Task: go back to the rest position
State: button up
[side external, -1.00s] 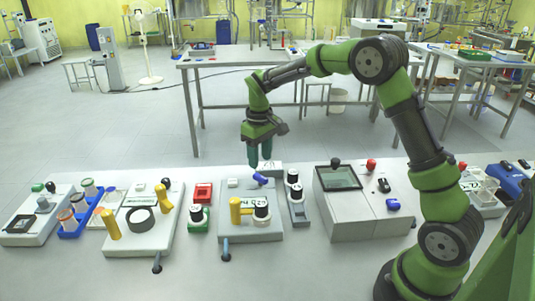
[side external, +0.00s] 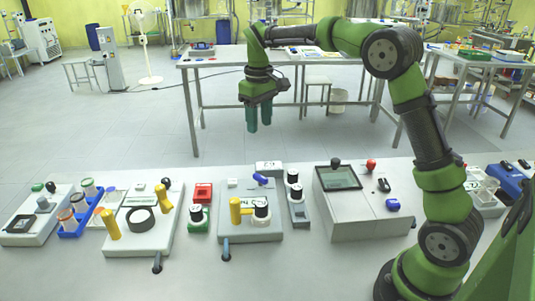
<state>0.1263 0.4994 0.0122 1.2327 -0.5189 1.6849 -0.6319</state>
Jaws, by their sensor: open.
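My gripper (side external: 259,120) hangs in the air with its two green fingers pointing down and a gap between them. Nothing is held between the fingers. It is well above the bench (side external: 290,255), over the far side of the middle station (side external: 251,230). That station carries a yellow handle (side external: 236,210), a black-and-white round piece (side external: 261,211) and a blue knob (side external: 262,180).
A station with a black ring (side external: 140,219) stands to the left, and a grey box with a dark screen (side external: 338,178) to the right. A red block (side external: 203,193) and a blue rack (side external: 72,224) sit among them. The air around the gripper looks clear.

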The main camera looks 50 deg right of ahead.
jog(key=s+a+r+m+t+y, duration=0.1)
jog(key=s+a+m+t, duration=0.1)
jog(key=s, duration=1)
jog(key=s+a+r+m+t+y, duration=0.1)
jog(key=s+a+t, duration=0.4)
jog(key=s, duration=0.7)
jog(key=shift+s+a+r+m, duration=0.2)
jog(key=shift+a+m, duration=0.3)
jog(key=shift+a, duration=0.55)
